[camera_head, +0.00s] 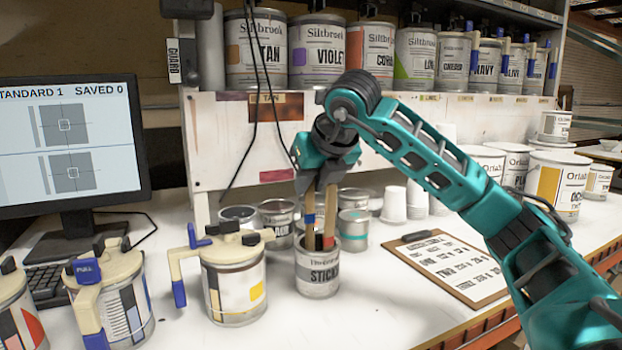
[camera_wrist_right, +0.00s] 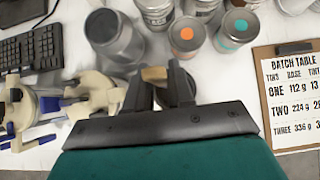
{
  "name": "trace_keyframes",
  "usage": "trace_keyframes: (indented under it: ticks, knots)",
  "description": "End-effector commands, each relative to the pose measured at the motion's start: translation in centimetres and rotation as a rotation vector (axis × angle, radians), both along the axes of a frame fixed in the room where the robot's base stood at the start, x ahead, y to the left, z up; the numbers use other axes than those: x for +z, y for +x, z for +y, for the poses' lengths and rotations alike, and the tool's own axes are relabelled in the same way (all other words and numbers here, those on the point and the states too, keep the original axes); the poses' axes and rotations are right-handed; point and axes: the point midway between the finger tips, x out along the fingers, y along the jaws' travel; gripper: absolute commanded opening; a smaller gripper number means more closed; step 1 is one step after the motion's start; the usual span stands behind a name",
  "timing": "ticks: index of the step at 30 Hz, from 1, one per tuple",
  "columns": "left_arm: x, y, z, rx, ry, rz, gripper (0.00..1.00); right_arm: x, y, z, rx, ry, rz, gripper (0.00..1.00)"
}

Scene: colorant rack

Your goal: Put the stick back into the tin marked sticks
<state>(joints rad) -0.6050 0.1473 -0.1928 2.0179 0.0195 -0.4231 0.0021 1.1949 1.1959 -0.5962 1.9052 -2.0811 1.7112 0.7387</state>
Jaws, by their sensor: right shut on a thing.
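The tin marked sticks (camera_head: 317,283) stands upright on the white table. My right gripper (camera_head: 320,184) is directly above it, pointing down and shut on a wooden stick. Two light wooden lengths show between the gripper and the tin's mouth, one with a blue band (camera_head: 309,219). I cannot tell which one is held. Their lower ends reach the tin's mouth, where dark and red stick ends also show. In the right wrist view the tan end of the held stick (camera_wrist_right: 154,74) shows between the dark fingers; the tin is mostly hidden behind them. My left gripper is not in view.
Cream-lidded dispensing tins (camera_head: 233,285) stand close on the left. A clipboard (camera_head: 455,268) lies to the right. A monitor (camera_head: 70,150) is at far left. Labelled cans fill the shelf above.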

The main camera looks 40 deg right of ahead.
Motion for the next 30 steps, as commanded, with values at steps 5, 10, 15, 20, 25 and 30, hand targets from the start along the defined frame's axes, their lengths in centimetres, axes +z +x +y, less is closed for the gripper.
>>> trace_keyframes:
  ticks: [5,10,15,20,25,30]
  knots:
    - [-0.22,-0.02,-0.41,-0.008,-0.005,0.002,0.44,-0.6,0.0,-0.01,0.0,0.0,-0.001,0.0]
    - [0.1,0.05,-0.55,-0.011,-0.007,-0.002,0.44,-0.55,0.0,-0.01,-0.001,0.0,-0.001,0.0]
    - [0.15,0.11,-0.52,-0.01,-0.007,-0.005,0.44,-0.55,0.0,-0.01,-0.001,0.0,-0.001,0.32]
    - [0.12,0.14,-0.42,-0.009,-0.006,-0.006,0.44,-0.55,0.0,-0.01,-0.001,0.001,0.0,0.47]
    - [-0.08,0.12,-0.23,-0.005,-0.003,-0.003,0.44,-0.55,0.01,-0.01,-0.001,0.001,0.0,0.52]
    - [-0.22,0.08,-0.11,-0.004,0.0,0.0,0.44,-0.33,-0.12,0.04,-0.001,0.0,-0.001,0.52]
